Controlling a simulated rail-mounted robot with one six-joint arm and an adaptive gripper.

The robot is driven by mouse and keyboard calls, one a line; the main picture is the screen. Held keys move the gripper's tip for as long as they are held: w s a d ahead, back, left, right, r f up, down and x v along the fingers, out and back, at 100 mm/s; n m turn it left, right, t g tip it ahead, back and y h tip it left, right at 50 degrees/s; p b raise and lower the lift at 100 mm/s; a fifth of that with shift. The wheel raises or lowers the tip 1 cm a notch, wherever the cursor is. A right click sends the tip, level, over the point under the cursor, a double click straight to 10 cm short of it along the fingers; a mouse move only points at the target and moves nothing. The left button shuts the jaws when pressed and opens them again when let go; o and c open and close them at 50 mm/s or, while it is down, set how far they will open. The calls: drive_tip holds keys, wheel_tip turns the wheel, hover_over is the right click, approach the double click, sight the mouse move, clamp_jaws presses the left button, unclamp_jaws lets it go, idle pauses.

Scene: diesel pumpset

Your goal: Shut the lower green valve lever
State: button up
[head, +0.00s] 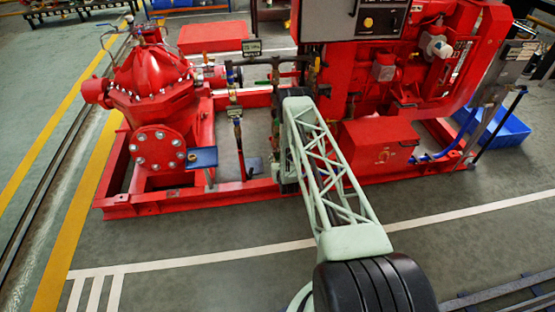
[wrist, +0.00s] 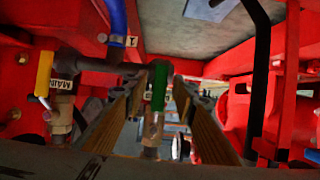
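In the wrist view the green valve lever (wrist: 159,85) stands upright in the picture, above a brass-coloured valve body (wrist: 152,132). My gripper (wrist: 157,92) has its two fingers apart, one to the left and one to the right of the lever. Gaps show on both sides, so the fingers do not appear to be closed on it. In the head view my arm reaches into the pipework between the red pump and the engine. There the arm's end hides the gripper, and I cannot clearly tell which valve is the lower green one.
A yellow lever (wrist: 44,73) with a MAIN label is left of the fingers, and a blue lever (wrist: 117,28) with a "1" tag is above left. A dark hose (wrist: 262,75) and red frame members stand close on the right. The red pump (head: 160,85) is left of my arm.

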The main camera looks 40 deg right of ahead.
drive_tip(key=shift+w+d+f, duration=0.1)
drive_tip(key=shift+w+d, duration=0.05)
drive_tip(key=shift+w, duration=0.15)
drive_tip(key=shift+c, duration=0.7)
clamp_jaws()
